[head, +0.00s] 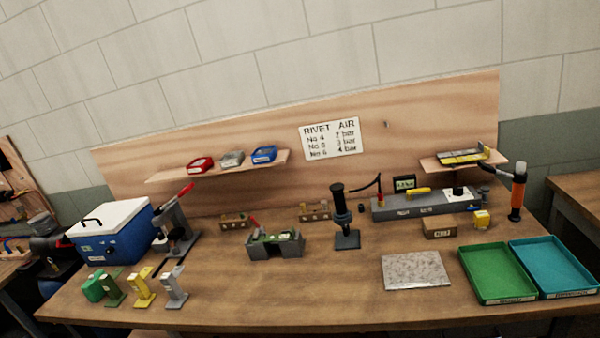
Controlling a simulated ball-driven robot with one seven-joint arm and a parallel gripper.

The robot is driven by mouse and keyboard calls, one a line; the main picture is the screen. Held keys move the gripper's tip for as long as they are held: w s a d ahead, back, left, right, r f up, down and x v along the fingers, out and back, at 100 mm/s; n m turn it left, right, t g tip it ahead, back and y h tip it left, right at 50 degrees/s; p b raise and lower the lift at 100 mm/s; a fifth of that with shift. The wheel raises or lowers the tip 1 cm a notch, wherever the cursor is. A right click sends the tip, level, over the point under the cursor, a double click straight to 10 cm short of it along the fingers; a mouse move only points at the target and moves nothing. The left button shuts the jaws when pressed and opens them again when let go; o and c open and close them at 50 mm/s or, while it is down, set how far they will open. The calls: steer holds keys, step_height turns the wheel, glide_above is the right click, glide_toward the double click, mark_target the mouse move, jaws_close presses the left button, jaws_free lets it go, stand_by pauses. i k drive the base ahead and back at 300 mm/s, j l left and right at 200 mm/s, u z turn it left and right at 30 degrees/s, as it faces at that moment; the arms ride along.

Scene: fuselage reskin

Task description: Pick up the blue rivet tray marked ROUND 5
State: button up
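A small blue tray (264,154) sits at the right end of a wooden shelf (165,178) on the back panel. It has a pale label on its front, too small to read. A grey tray (232,159) and a red tray (200,164) stand to its left on the same shelf. My gripper is not in view.
Below the shelf, the bench (330,285) holds a blue cooler box (108,238), a press (176,228), a grey fixture (275,246) and a dark upright tool (340,220). Green (497,275) and teal (553,265) trays lie at right. The front middle is mostly clear.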

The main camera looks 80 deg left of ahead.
mark_target(264, 155)
steer(key=u, duration=2.75)
